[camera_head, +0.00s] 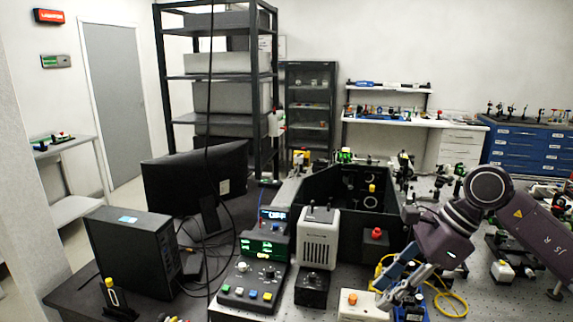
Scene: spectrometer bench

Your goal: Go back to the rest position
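My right arm comes in from the right edge, and my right gripper (382,292) points down and to the left, low over the bench. Its two fingers are seen close together from the side, and I cannot tell whether they are open or shut. I see nothing clearly held in it. Just below and left of the fingers is a white box with an orange knob (352,299). A yellow cable (455,305) loops around and behind the gripper. My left gripper does not show.
Small optical mounts stand at the right, around my arm.

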